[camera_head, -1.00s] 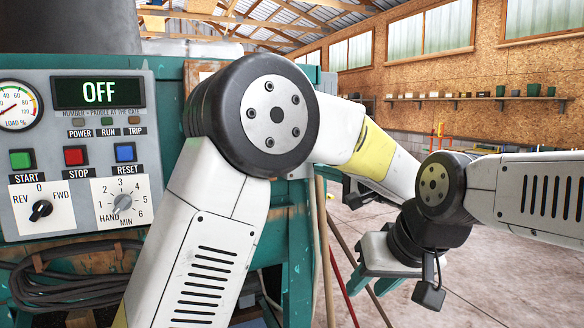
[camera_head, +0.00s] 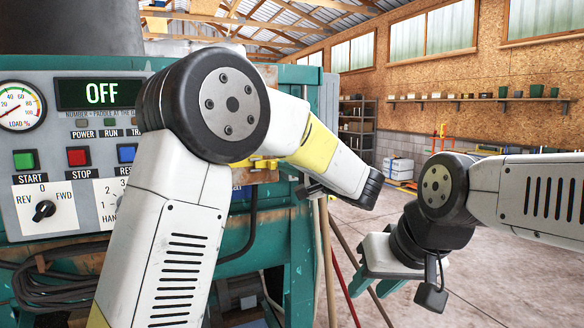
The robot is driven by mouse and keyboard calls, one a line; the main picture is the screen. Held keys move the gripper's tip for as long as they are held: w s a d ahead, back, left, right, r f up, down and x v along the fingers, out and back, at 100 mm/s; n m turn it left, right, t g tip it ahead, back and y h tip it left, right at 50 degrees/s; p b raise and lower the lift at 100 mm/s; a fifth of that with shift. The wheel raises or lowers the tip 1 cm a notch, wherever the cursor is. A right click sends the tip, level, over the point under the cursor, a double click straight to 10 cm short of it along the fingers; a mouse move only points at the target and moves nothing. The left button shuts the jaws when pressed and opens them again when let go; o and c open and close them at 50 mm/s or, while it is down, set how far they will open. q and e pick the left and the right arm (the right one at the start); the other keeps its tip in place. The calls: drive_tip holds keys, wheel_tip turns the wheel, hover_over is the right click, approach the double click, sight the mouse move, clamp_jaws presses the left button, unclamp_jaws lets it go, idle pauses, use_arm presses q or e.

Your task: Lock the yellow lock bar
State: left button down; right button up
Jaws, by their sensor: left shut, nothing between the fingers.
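A yellow bar-like part (camera_head: 263,164), which looks like the lock bar, shows on the teal mixer (camera_head: 296,240) just below my left elbow and forearm. Only a short length of it is in sight; the forearm covers the rest, so I cannot tell its position. My left gripper (camera_head: 312,190) is mostly hidden behind and under my left forearm, with a dark piece showing near the mixer's right edge. It is shut and empty, and whether it touches the bar is hidden.
The control panel (camera_head: 80,160) at left reads OFF, with green, red and blue buttons. A coiled cable (camera_head: 50,290) hangs below it. Long handles (camera_head: 325,255) lean by the mixer's right side. Shelving (camera_head: 357,125) stands far back. The floor at right is open.

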sight(263, 165)
use_arm(q)
drive_tip(key=shift+s+a, duration=0.35)
drive_tip(key=shift+a, duration=0.5)
drive_tip(key=shift+s+a, duration=0.3)
drive_tip(key=shift+a, duration=0.5)
